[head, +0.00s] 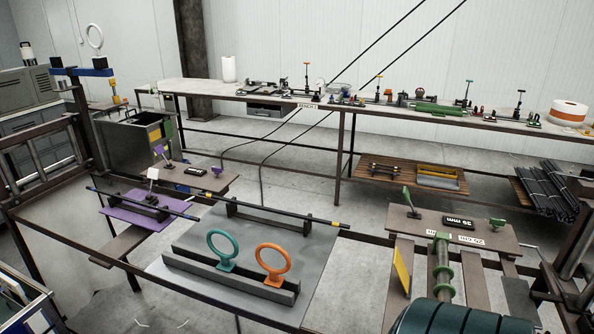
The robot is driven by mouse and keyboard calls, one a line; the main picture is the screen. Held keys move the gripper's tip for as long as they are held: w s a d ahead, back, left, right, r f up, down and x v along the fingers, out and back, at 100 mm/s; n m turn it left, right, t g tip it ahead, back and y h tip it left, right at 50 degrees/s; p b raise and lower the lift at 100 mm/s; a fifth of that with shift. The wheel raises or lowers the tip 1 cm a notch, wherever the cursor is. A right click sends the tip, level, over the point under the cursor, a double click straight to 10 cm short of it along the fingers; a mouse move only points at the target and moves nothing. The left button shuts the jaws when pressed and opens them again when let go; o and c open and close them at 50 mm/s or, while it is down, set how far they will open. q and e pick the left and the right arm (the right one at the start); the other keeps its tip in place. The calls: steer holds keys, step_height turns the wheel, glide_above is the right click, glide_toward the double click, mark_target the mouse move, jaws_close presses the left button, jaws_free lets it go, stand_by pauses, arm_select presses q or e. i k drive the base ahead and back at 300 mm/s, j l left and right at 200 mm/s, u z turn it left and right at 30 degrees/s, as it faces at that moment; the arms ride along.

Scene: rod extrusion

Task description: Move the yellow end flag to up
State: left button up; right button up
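A yellow flat plate (402,271), which looks like the end flag, stands tilted at the right front. It leans beside a grey shaft with green collars (442,270), next to brown slats. Its lower edge is near the slats, and I cannot tell how it is hinged. Neither of my grippers shows in the head view.
A dark rod (250,213) lies across the supports over a grey plate (205,290). A teal ring (222,246) and an orange ring (272,260) stand on it. A large dark teal roller (455,318) fills the bottom right. A long bench (380,110) with fixtures stands behind.

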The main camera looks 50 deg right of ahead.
mark_target(406, 280)
steer(key=z, duration=2.35)
